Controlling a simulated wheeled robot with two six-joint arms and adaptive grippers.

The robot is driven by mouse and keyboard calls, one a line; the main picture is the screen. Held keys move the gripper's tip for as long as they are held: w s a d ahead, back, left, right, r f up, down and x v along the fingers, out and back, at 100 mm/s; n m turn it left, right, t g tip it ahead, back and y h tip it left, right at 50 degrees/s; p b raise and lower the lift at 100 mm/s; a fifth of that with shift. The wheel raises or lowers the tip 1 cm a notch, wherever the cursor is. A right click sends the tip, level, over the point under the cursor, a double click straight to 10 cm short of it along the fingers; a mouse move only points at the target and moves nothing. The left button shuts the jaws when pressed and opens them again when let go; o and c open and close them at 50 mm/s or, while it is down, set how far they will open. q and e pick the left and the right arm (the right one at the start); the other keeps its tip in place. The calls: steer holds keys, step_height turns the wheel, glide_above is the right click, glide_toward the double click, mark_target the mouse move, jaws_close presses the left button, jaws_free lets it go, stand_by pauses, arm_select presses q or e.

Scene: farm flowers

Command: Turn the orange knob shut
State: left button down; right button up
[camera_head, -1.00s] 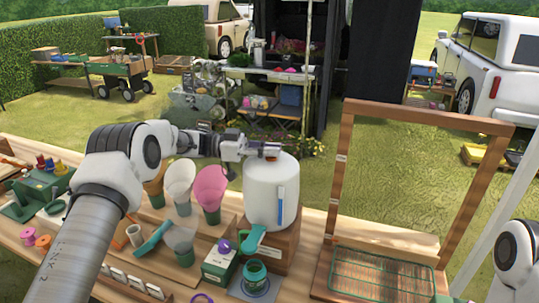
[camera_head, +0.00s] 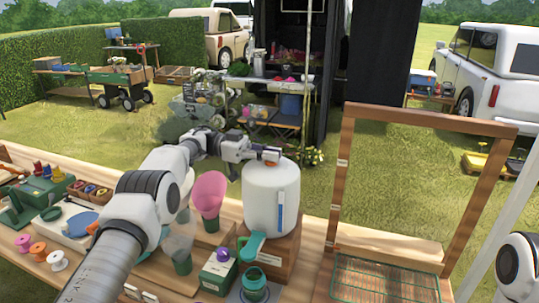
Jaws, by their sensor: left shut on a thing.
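The orange knob (camera_head: 271,157) sits on top of a white dispenser tank (camera_head: 270,200), and only a little of it shows. My left gripper (camera_head: 266,151) reaches in from the left and is shut on the knob at the tank's top. The fingers hide most of the knob, so how far it is turned cannot be told. The tank stands upright on a wooden block and has a blue level strip and a teal tap (camera_head: 251,245) low on its front. My right gripper is out of view; only part of that arm shows at the lower right.
A teal-rimmed jar (camera_head: 254,284) stands below the tap, beside a green and white box (camera_head: 219,272). A pink cone (camera_head: 209,194) stands left of the tank. A tall wooden frame (camera_head: 343,190) and green wire rack (camera_head: 385,280) are at the right.

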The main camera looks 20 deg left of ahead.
arm_select(q)
steer(key=shift+d+f, duration=0.1)
steer(key=shift+f, duration=0.2)
steer(key=c, duration=1.5)
jaws_free()
steer(key=shift+s, duration=0.1)
steer(key=shift+o, duration=1.3)
steer(key=shift+d, duration=0.1)
steer(key=shift+r, duration=0.15)
steer(key=shift+r, duration=0.15)
